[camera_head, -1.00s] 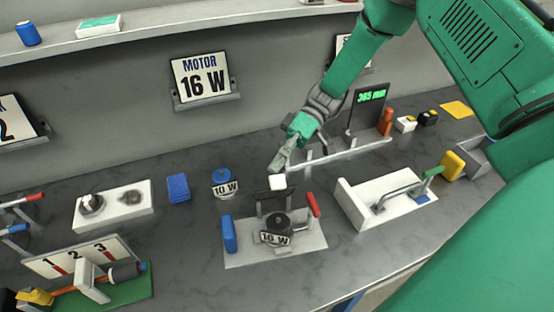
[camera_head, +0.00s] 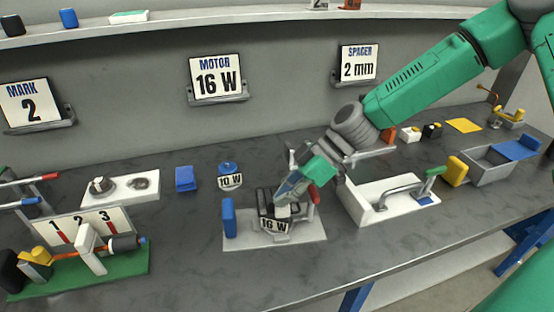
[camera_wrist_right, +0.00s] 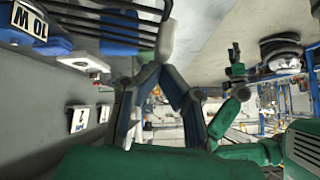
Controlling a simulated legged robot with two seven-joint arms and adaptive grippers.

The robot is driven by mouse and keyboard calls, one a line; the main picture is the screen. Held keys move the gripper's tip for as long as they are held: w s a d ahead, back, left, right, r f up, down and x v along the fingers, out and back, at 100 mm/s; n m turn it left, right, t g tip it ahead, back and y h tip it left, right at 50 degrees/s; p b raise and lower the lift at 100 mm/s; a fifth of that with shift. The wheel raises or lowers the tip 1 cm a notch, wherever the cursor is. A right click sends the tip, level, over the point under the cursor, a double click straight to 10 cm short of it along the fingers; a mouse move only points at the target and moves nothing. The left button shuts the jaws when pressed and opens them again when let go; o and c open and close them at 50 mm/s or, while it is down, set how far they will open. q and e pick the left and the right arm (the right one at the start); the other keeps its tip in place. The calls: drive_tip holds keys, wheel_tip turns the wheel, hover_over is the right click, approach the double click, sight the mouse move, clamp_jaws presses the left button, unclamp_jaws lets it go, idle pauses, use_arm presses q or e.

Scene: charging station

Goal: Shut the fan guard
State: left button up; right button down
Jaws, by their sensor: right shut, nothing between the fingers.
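The fan guard (camera_head: 266,205) is a dark barred frame with a white knob (camera_head: 282,211), on the white fixture plate (camera_head: 310,232). It lies over the motor labelled 16 W (camera_head: 273,226); whether it is fully down is hard to tell. My right gripper (camera_head: 284,200) is shut and empty, its fingertips at the white knob, seemingly touching it. The gripper hides part of the guard. In the right wrist view the guard's dark bars (camera_wrist_right: 100,22) cross the top, and the white knob (camera_wrist_right: 166,42) is by the shut fingertips (camera_wrist_right: 160,68). My left gripper is out of view.
A blue block (camera_head: 228,218) and a red-handled lever (camera_head: 314,194) flank the guard on the plate. A 10 W motor (camera_head: 230,177) stands behind. A white fixture with a metal handle (camera_head: 400,195) is close on the right. Bare bench lies in front.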

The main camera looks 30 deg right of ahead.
sight(286, 210)
drive_tip(key=shift+s+f+b, duration=0.25)
drive_tip(key=shift+f+b, duration=0.05)
drive_tip(key=shift+f, duration=0.2)
drive_tip(key=shift+s+d+f+t, duration=0.1)
drive_tip(key=shift+f+t, duration=0.2)
drive_tip(key=shift+s+d+f+b, duration=0.25)
drive_tip(key=shift+d+f+b, duration=0.35)
drive_tip(key=shift+f+b, duration=0.1)
drive_tip(key=shift+s+a, duration=0.1)
drive_tip(key=shift+a, duration=0.6)
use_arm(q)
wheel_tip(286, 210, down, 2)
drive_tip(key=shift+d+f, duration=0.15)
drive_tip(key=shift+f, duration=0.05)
use_arm(e)
drive_tip(key=shift+d, duration=0.15)
